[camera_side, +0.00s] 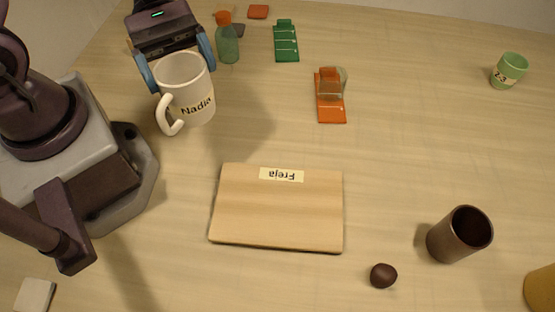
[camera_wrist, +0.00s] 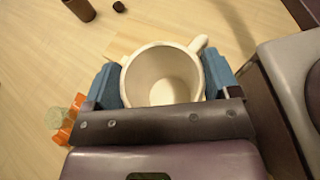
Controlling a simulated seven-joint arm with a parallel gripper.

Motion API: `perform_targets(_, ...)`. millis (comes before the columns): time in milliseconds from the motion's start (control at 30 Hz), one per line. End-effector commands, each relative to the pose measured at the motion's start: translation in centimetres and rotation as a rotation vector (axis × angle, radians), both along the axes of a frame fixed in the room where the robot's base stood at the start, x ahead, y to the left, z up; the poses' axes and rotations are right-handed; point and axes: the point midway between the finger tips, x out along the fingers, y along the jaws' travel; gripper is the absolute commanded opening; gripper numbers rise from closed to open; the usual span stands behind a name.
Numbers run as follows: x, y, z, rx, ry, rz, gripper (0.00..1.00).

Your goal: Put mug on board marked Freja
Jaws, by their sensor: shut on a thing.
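The white mug (camera_side: 186,88) carries a label reading "Nadia" and has its handle toward the lower left in the side view. My gripper (camera_side: 178,62) is shut on it, with a blue finger on each side. In the wrist view the mug (camera_wrist: 163,78) is upright and looks empty, between the blue fingers of my gripper (camera_wrist: 163,88). It appears held above the table, left of and behind the board. The wooden board (camera_side: 277,212) lies flat at the middle of the table with a label reading "Freja", upside down in the side view. Its top is bare.
A dark brown cup (camera_side: 448,240) and a small dark lump (camera_side: 383,275) stand right of the board. An orange holder (camera_side: 330,108), a green one (camera_side: 286,42) and a green bottle (camera_side: 227,45) are at the back. A green cup (camera_side: 509,70) is far right.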

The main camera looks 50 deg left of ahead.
Motion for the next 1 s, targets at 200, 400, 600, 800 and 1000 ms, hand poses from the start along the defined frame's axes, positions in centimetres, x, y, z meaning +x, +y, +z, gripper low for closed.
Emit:
perform_targets(200,0.6,-7.8,-0.6,-0.005,-0.01,-0.094,0.34)
perform_targets(400,0.3,-14.8,-1.1,-0.004,-0.011,-0.089,0.34)
perform_targets(600,1.7,-18.4,-1.6,0.007,-0.003,0.046,0.34)
perform_targets(800,3.7,-18.4,-2.2,0.016,0.004,0.162,0.34)
perform_targets(1000,3.8,-18.3,-5.0,0.024,0.008,0.171,0.34)
